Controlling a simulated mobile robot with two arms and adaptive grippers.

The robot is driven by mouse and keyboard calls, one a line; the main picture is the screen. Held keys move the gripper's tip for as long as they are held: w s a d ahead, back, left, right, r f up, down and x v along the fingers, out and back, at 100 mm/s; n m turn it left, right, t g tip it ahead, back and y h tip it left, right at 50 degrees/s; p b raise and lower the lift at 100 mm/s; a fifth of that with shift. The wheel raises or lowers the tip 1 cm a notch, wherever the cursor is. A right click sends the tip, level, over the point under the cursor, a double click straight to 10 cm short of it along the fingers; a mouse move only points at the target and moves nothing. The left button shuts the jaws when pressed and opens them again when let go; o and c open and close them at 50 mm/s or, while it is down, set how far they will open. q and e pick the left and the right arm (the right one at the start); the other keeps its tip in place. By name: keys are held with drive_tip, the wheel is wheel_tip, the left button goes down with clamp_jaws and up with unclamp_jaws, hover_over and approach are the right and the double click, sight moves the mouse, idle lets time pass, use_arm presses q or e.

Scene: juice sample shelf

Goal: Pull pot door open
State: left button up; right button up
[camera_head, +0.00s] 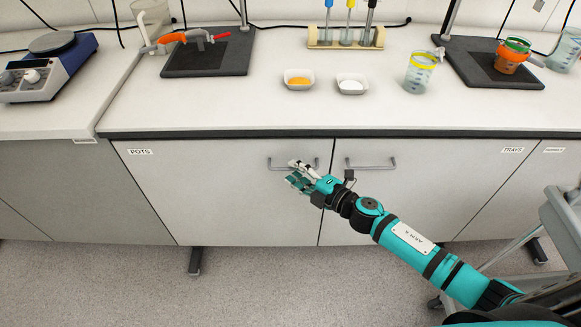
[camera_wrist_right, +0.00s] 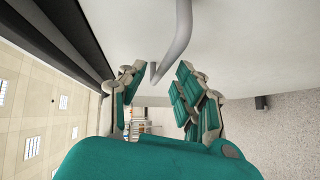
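The door labelled POTS (camera_head: 215,190) is a pale cabinet door below the bench, and it looks shut, flush with its neighbour. Its grey bar handle (camera_head: 280,165) sits near the door's upper right corner. My right gripper (camera_head: 297,175) is at the handle, with its fingers over its lower right part. In the right wrist view, the handle (camera_wrist_right: 178,45) runs down towards the gap between the two sets of fingers (camera_wrist_right: 155,95). The fingers are spread apart there. I cannot tell whether they touch the bar. My left gripper is out of view.
The TRAYS door (camera_head: 440,180) beside it has its own handle (camera_head: 370,165). The white bench top (camera_head: 220,105) overhangs the doors, holding two small dishes, a beaker and stands. A grey cart (camera_head: 565,215) stands at the right. The floor (camera_head: 110,285) before the doors is clear.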

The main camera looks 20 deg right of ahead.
drive_tip(key=shift+x, duration=1.3)
clamp_jaws()
drive_tip(key=shift+r, duration=0.1)
